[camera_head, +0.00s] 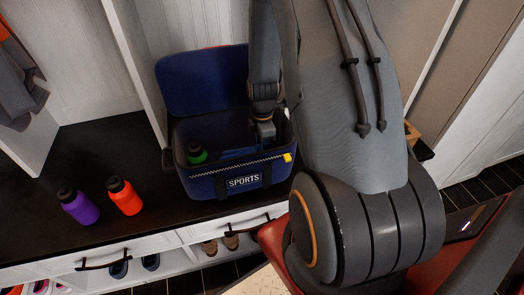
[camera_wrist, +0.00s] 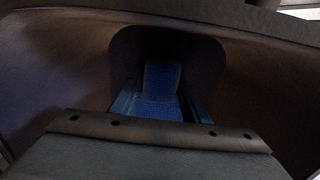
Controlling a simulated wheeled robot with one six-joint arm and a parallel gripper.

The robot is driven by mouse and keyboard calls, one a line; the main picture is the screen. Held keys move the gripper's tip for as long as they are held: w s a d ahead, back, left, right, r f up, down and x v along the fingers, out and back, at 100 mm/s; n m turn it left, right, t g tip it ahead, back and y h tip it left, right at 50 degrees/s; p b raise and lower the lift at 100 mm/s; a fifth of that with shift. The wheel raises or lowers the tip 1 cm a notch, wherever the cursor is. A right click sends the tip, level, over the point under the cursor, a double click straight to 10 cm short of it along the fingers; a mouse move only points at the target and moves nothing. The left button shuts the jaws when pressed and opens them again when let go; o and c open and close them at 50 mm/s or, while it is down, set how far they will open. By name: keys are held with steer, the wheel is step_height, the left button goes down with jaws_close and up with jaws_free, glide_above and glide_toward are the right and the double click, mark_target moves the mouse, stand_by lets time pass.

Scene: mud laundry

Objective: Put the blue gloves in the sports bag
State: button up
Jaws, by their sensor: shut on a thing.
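The sports bag (camera_head: 212,185) is dark blue with a "SPORTS" label. It stands open on the dark bench top with its lid (camera_head: 203,80) tilted up behind it. My gripper (camera_head: 264,130) reaches down into the right part of the bag's opening. In the wrist view a blue textured thing (camera_wrist: 160,85), seemingly the blue gloves, sits in the middle between the fingers. My gripper is shut on it. My arm and the bag's front wall hide most of the gloves in the head view.
A green bottle (camera_head: 196,154) stands inside the bag at the left. A purple bottle (camera_head: 78,206) and an orange bottle (camera_head: 124,196) stand on the bench (camera_head: 75,155) left of the bag. Shoes (camera_head: 220,244) sit on the shelf below. White dividers (camera_head: 135,70) rise behind the bench.

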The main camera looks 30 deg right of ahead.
steer(key=shift+f, duration=0.5)
steer(key=shift+f, duration=0.15)
steer(key=o, duration=1.1)
step_height(320, 180, up, 12)
steer(key=shift+r, duration=0.25)
steer(key=s+a+r+m, duration=0.3)
steer(key=s+r+m, duration=0.2)
steer(key=m, duration=0.1)
steer(key=s+a+r+m, duration=0.3)
steer(key=s+r+m, duration=0.2)
steer(key=s+a+r+m, duration=0.2)
steer(key=s+r+m, duration=0.3)
steer(key=s+m, duration=0.1)
steer(key=shift+a+r+m, duration=0.2)
steer(key=shift+a+m, duration=0.1)
steer(key=shift+a, duration=0.1)
